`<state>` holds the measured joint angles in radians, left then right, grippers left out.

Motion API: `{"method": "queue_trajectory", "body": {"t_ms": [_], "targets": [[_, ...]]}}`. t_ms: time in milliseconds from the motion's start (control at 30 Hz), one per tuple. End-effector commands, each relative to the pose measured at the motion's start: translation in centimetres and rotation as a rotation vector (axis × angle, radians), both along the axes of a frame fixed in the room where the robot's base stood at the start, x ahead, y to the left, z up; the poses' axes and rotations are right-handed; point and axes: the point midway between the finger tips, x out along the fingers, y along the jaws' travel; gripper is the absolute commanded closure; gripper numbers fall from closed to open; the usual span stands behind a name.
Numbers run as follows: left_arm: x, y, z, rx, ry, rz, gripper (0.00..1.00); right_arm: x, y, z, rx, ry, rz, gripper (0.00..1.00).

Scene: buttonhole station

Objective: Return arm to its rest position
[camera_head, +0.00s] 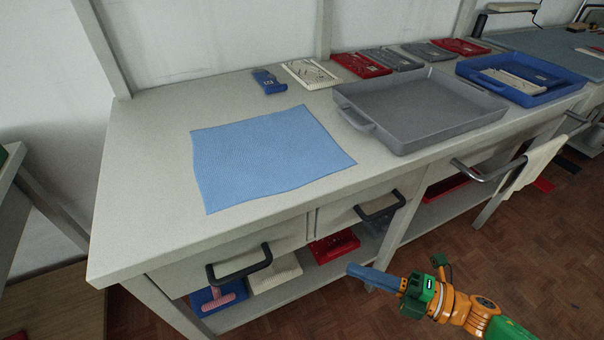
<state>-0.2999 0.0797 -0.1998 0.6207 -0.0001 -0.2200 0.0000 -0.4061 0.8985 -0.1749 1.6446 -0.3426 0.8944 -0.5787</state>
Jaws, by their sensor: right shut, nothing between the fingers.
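My right arm (462,306), orange and green, comes in from the bottom right in front of the bench. My right gripper (374,277) is at its end, low over the floor and in front of the drawers, apart from the bench. A long blue part extends from it to the left. The gripper is shut and I see nothing held in it. My left arm and left gripper are not in view.
A light workbench (150,150) carries a blue cloth (268,152), a grey tray (420,105) and a blue tray (525,80). Drawer handles (240,266) and a rail with a white towel (537,163) stick out in front. Floor (520,250) at right is open.

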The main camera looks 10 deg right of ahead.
Motion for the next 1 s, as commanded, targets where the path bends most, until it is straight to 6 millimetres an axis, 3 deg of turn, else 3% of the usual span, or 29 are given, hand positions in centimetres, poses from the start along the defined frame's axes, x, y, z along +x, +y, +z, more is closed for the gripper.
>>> {"method": "queue_trajectory", "body": {"t_ms": [67, 167, 233, 300, 400, 500, 667, 733, 800, 900, 1000], "targets": [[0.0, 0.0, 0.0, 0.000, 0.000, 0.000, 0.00, 2.2, -2.6, -3.7, 0.044, 0.151, -0.206, 1.00], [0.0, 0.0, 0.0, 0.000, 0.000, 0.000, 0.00, 3.1, -7.7, -12.6, 0.151, 0.484, -0.596, 1.00], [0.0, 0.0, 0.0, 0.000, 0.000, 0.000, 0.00, 0.9, -10.0, -19.2, 0.232, 0.732, -0.846, 1.00], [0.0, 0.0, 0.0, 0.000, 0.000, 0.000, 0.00, -2.7, -10.8, -25.0, 0.295, 0.957, -1.052, 1.00], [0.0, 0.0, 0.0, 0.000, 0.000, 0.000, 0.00, -8.7, -9.8, -30.8, 0.355, 1.230, -1.278, 1.00], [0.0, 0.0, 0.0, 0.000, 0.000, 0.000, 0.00, -14.5, -7.6, -34.5, 0.382, 1.457, -1.448, 1.00], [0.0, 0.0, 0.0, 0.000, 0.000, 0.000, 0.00, -23.4, -2.8, -37.4, 0.375, 1.773, -1.668, 1.00], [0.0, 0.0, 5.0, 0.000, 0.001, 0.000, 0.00, -24.0, -2.7, -32.5, 0.372, 1.791, -1.686, 1.00], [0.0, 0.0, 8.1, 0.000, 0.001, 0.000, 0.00, -23.9, -2.8, -29.4, 0.372, 1.788, -1.684, 1.00], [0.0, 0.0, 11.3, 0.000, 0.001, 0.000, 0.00, -23.8, -2.8, -26.2, 0.372, 1.785, -1.683, 1.00], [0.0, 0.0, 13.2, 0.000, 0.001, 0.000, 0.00, -23.8, -2.8, -24.3, 0.371, 1.784, -1.682, 1.00]]}}
